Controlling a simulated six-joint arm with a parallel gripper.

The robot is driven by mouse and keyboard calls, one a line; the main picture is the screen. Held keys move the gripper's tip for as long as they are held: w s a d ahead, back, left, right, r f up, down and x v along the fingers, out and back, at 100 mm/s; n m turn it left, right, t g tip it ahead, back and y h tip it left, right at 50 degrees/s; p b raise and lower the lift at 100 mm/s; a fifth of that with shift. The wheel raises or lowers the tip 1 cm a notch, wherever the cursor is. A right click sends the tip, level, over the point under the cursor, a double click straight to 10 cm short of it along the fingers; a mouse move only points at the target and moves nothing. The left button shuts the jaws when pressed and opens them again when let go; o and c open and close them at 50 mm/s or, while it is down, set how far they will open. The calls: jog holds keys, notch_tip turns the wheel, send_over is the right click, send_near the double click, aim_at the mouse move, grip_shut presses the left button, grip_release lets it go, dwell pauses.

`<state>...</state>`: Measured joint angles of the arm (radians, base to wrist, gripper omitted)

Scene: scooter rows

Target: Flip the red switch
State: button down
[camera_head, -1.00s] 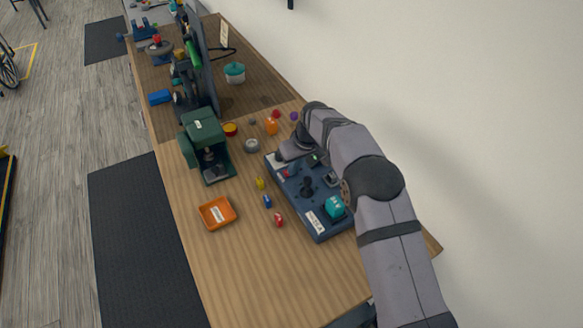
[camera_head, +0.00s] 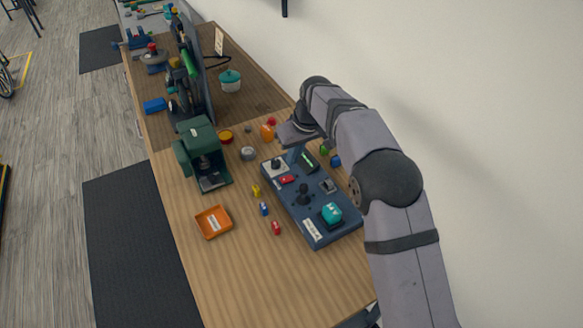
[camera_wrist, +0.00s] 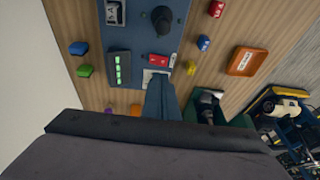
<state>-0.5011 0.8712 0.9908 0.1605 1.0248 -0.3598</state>
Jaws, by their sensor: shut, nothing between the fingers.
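The red switch (camera_head: 287,179) is a small red piece on the dark blue control panel (camera_head: 288,198), near the panel's far end. It also shows in the wrist view (camera_wrist: 158,59), just beyond my fingertips. Which way it is set is too small to tell. My gripper (camera_head: 293,160) is shut and empty, pointing down above the far end of the panel. In the wrist view, its fingers (camera_wrist: 159,84) end close to the red switch and partly cover a pale plate behind it. I cannot tell whether they touch anything.
The panel also carries a black joystick (camera_head: 304,194), a teal button (camera_head: 332,213), a grey toggle (camera_head: 327,186) and a green-lit display (camera_wrist: 119,68). A green machine (camera_head: 198,140), an orange tray (camera_head: 214,222) and several small coloured pieces stand around. The near tabletop is clear.

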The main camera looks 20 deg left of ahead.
jog(key=shift+b+v, duration=0.55)
jog(key=shift+v, duration=1.7)
jog(key=shift+a+b, duration=0.25)
jog(key=shift+b, duration=0.4)
jog(key=shift+w+r+b, duration=0.25)
jog(key=shift+r+b, duration=0.2)
jog(key=shift+b, duration=0.3)
jog(key=shift+a+f, duration=0.1)
jog(key=shift+f, duration=0.05)
jog(key=p, duration=0.4)
send_over(284, 179)
jog(key=d, duration=0.1)
jog(key=f, duration=1.1)
jog(key=shift+s+d, duration=0.1)
jog(key=shift+s, duration=0.15)
jog(key=shift+s+f+p, duration=0.1)
jog(key=shift+f+p, duration=0.3)
jog(key=shift+f, duration=0.75)
jog(key=shift+f, duration=0.1)
